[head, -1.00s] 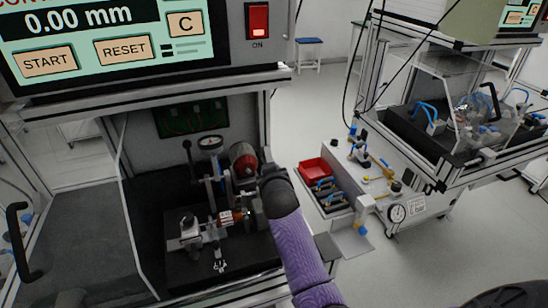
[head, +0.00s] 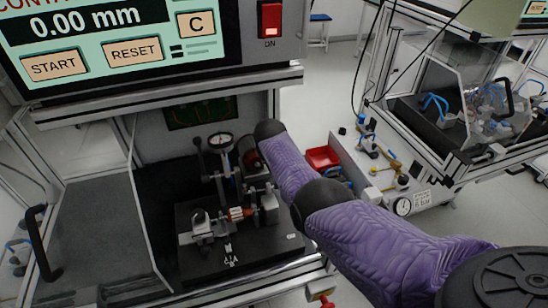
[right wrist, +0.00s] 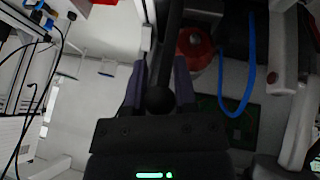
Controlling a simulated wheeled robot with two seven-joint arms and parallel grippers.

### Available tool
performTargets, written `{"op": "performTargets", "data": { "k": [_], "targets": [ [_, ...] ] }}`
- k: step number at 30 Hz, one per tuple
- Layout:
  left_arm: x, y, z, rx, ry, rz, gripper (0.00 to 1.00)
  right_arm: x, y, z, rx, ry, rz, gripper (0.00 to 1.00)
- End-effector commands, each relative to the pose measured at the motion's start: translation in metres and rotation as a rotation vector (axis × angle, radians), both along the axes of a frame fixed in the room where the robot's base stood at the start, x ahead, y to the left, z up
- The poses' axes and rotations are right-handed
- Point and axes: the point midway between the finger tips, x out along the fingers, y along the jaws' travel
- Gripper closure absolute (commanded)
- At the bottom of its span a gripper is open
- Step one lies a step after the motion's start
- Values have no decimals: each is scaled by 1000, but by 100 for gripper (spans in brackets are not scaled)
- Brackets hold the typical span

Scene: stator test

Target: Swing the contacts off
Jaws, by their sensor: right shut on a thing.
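The test fixture stands on a black base plate (head: 252,262) inside the bench cell, with a copper-coloured stator (head: 238,213) in its middle. A dial gauge (head: 221,141) stands behind it, and an upright lever with a dark knob (head: 197,142) is to the gauge's left. In the right wrist view my right gripper (right wrist: 160,92) is shut on a dark lever knob (right wrist: 160,101), with a finger on each side. In the head view my right arm hides this gripper, so I cannot tell there which lever it holds. My left gripper is out of view.
A red cylinder (right wrist: 195,46) is close beside the held lever, with a blue hose (right wrist: 235,108) further right. The control panel (head: 110,40) overhangs the cell. A red bin (head: 323,157) is on a neighbouring bench. The grey shelf at left (head: 95,215) is clear.

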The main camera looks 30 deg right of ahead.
Motion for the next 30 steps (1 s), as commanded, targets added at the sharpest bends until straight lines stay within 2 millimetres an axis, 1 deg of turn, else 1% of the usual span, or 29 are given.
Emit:
{"op": "performTargets", "data": {
  "k": [1, 9, 25, 26, 27, 30],
  "targets": [
    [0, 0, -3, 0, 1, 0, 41, 0, 0, -4, 1, 0, 0, 100],
    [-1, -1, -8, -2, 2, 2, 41, 1, 0, -8, 2, 3, 0, 100],
    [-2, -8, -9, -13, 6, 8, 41, -1, 1, -11, 6, 10, 0, 100],
    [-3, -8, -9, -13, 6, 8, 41, -1, 1, -11, 6, 10, 0, 59],
    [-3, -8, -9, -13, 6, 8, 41, -1, 1, -11, 6, 10, 0, 51],
    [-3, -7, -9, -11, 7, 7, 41, 0, 1, -10, 5, 7, 0, 31]
  ]
}}
